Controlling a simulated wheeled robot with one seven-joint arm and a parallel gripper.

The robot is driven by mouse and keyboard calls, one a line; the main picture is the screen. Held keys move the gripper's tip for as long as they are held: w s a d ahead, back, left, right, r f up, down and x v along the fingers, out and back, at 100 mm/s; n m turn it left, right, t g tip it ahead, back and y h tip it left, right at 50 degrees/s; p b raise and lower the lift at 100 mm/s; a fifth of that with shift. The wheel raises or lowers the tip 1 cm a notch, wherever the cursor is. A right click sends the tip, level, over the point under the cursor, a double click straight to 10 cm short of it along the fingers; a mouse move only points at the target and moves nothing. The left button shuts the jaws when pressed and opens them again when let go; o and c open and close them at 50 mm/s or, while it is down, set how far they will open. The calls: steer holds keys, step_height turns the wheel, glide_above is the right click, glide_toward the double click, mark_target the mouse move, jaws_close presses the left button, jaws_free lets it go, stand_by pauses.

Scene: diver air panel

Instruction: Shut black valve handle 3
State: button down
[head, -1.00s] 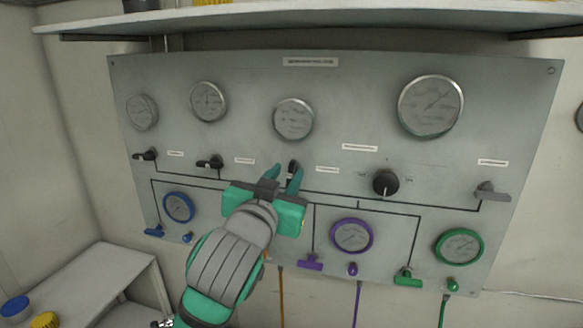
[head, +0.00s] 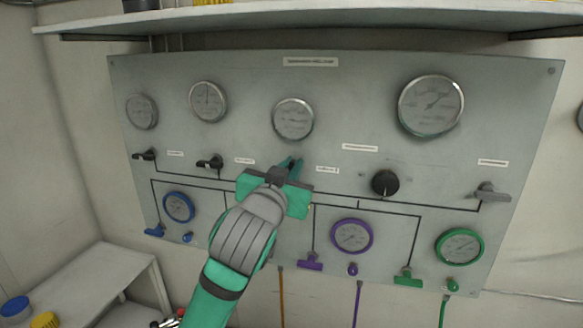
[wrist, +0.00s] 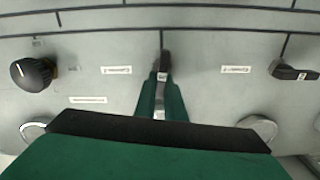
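Black valve handle 3 (wrist: 165,62) is at the middle of the grey panel, below the central gauge. In the wrist view it stands in line with the short black pipe line, unlike the sideways handle beside it. My gripper (head: 291,165) is at this handle, its green fingers close together with the handle between them. In the wrist view my gripper (wrist: 161,100) appears shut on the handle, one finger on each side. The fingers hide most of the handle in the head view.
Two black handles, the far-left one (head: 144,155) and the nearer one (head: 210,163), point sideways. A round black knob (head: 385,183) is to the right, with a grey handle (head: 491,192) beyond. A shelf (head: 300,20) overhangs the panel. Coloured valves line the bottom.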

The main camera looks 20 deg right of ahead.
steer(key=shift+m, duration=0.6)
steer(key=shift+s+d+f+m, duration=0.2)
steer(key=shift+f+m, duration=0.15)
steer(key=shift+m, duration=2.15)
steer(key=shift+s+d+f+m, duration=0.1)
steer(key=shift+d+f+m, duration=0.15)
steer(key=shift+m, duration=2.25)
steer(key=shift+s+d+f+m, duration=0.15)
steer(key=shift+f+m, duration=0.25)
steer(key=shift+m, duration=2.1)
steer(key=c, duration=1.8)
jaws_free()
steer(key=shift+c, duration=0.2)
